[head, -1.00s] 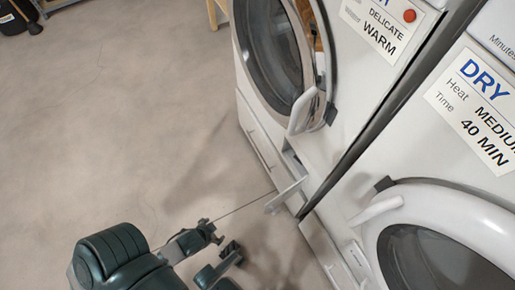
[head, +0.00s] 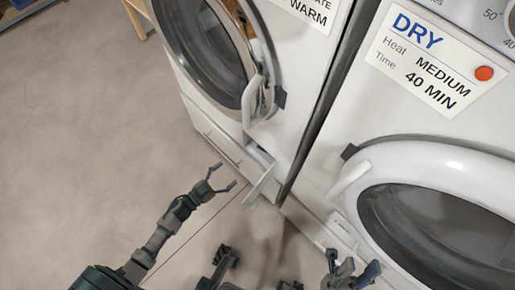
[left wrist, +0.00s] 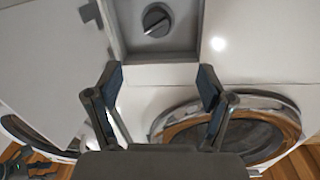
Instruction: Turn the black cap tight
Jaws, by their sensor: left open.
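The black cap (left wrist: 157,20) is round with a raised grip bar. In the left wrist view it sits in a square grey recess (left wrist: 118,35) at the top. In the head view it is hidden, but the open flap (head: 261,186) low on the left washer shows. My left gripper (head: 222,180) is open and empty, beside the flap on its left. In the left wrist view my left gripper (left wrist: 160,82) has its fingers wide apart, short of the cap and not touching it. My right gripper (head: 351,268) is at the bottom of the head view; its opening is unclear.
The left washer's round door (head: 205,45) stands above the flap, with a protruding handle (head: 252,100). A dryer (head: 405,150) stands close on the right, with a narrow gap (head: 318,110) between the machines. The floor (head: 90,150) on the left is clear.

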